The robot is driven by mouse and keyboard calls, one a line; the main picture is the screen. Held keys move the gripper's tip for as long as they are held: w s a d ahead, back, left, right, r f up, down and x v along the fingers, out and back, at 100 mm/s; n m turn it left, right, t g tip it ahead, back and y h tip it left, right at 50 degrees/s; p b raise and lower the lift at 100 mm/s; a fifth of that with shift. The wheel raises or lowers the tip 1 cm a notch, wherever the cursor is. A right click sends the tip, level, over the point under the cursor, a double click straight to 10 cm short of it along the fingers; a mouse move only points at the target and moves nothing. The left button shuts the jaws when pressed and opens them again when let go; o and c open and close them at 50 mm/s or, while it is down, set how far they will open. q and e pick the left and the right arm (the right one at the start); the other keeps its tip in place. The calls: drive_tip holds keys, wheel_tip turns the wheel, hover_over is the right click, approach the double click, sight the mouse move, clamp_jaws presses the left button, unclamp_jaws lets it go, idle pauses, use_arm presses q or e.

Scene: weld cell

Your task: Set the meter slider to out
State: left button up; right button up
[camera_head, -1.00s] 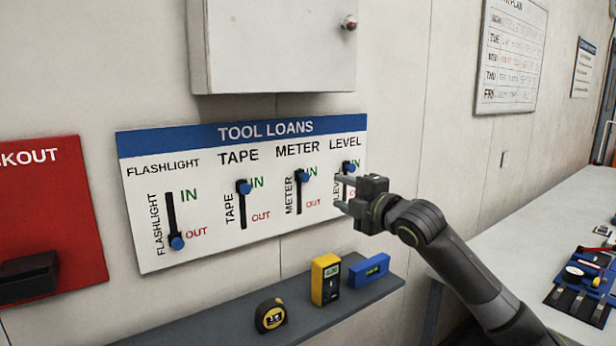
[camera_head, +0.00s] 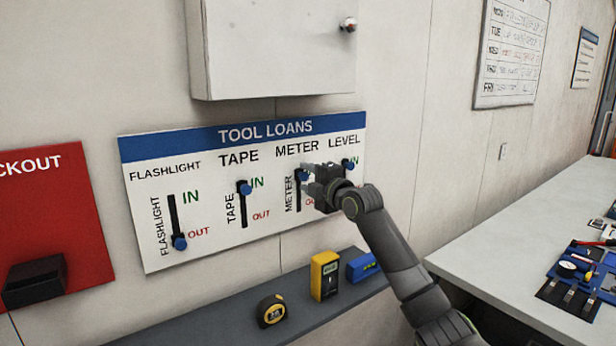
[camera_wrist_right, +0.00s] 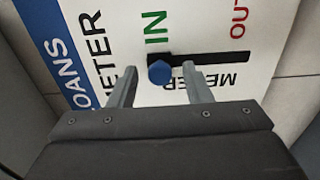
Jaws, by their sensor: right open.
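The tool loans board (camera_head: 155,180) hangs on the wall with several vertical slots and blue knobs. The meter slider's blue knob (camera_head: 302,175) is at the top of its slot, beside IN. My right gripper (camera_head: 308,178) is in front of the meter column and hides part of its slot and OUT label. In the right wrist view the meter knob (camera_wrist_right: 160,72) shows at the IN end of the dark slot (camera_wrist_right: 225,58). The open fingers of the right gripper (camera_wrist_right: 158,82) are on either side of the knob; contact is not visible. My left gripper is not in view.
The flashlight knob (camera_head: 180,244) is at OUT; the tape knob (camera_head: 245,188) and level knob (camera_head: 348,165) are up by IN. Below, a shelf (camera_head: 220,322) holds a tape measure (camera_head: 271,311), a yellow meter (camera_head: 324,276) and a blue level (camera_head: 362,267). A cabinet (camera_head: 270,50) juts out above.

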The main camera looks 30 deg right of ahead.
drive_tip(key=shift+w, duration=0.1)
drive_tip(key=shift+c, duration=0.3)
clamp_jaws()
drive_tip(key=shift+f, duration=0.1)
wheel_tip(320, 180, down, 8)
drive_tip(key=b, duration=0.6)
drive_tip(key=shift+f, duration=0.25)
drive_tip(key=shift+f+b, duration=0.45)
drive_tip(key=shift+b, duration=0.05)
drive_tip(key=shift+f, duration=0.1)
drive_tip(key=shift+c, duration=0.4)
unclamp_jaws()
drive_tip(key=shift+o, duration=0.7)
